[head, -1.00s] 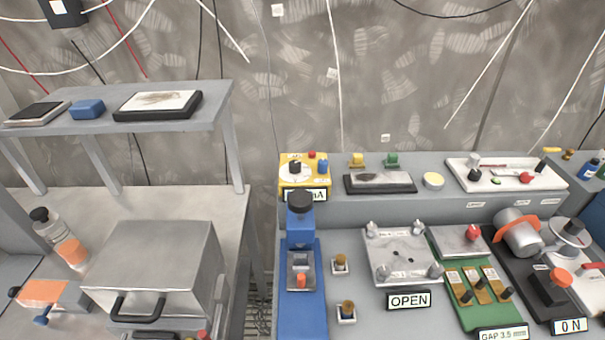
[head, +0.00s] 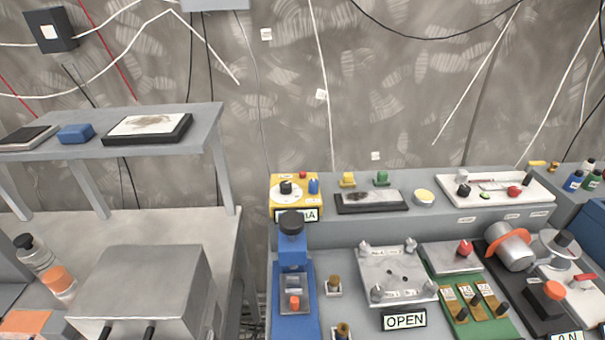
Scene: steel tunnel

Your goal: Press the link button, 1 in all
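No part in view carries a readable "link" label, so I cannot tell which one is the link button. Button-like parts on the right bench include a red knob (head: 465,247) on a grey plate, an orange cap (head: 553,290) on a black block and an orange cap (head: 294,302) on the blue device (head: 293,262). A dark wall box (head: 51,31) with a small white square hangs at the upper left. Neither of my grippers is in view.
The right bench holds a yellow meter box (head: 296,192), a clear-topped plate fixture (head: 397,272) with an OPEN sign (head: 404,320) and a white tray (head: 495,189). A metal box (head: 145,290) and a bottle (head: 42,262) stand on the left table. A narrow gap separates the tables.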

